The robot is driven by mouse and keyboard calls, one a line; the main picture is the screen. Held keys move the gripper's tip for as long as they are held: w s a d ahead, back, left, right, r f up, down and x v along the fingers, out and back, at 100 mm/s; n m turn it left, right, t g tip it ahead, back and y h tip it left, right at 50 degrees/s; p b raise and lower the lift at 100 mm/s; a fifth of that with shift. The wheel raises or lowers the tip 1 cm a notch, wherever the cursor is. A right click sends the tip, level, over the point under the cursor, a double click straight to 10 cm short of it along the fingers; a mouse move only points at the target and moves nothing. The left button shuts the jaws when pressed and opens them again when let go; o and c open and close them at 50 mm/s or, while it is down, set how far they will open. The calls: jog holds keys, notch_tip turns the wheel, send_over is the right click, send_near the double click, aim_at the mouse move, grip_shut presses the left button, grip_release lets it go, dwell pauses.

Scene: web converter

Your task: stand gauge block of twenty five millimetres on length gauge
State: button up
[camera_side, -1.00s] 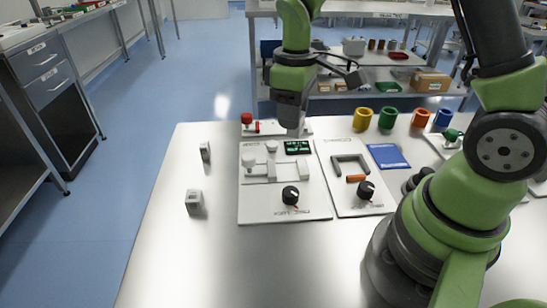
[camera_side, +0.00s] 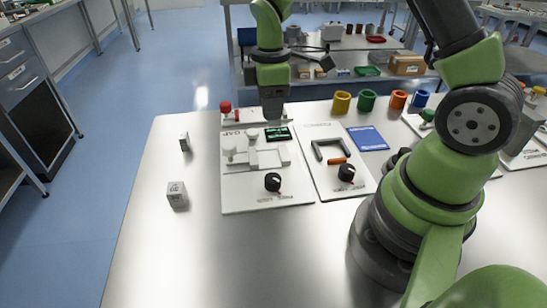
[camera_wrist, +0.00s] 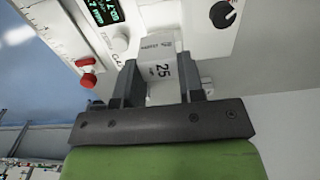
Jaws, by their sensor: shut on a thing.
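My gripper (camera_wrist: 160,82) is shut on a pale grey block marked 25 (camera_wrist: 161,66), seen upright between the two fingers in the wrist view. In the side view my gripper (camera_side: 273,112) is over the back of the left panel, behind the small green-lit display (camera_side: 277,133). The block is hard to make out there. The length gauge (camera_side: 262,158), a grey fixture with round knobs, sits on the white left panel in front of my gripper. The held block appears apart from it, though the exact height is unclear.
Two other grey blocks stand on the table to the left, a larger one (camera_side: 177,195) and a thin one (camera_side: 184,142). A red knob (camera_side: 225,107) rises at the panel's back left. A black dial (camera_side: 273,182) is at its front. The front-left table is clear.

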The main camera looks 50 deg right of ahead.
notch_tip(320, 180, down, 10)
jog(key=shift+r, duration=0.2)
dwell(0.5)
jog(key=shift+f, duration=0.1)
jog(key=o, duration=1.1)
jog(key=shift+f, duration=0.1)
jog(key=shift+c, duration=0.2)
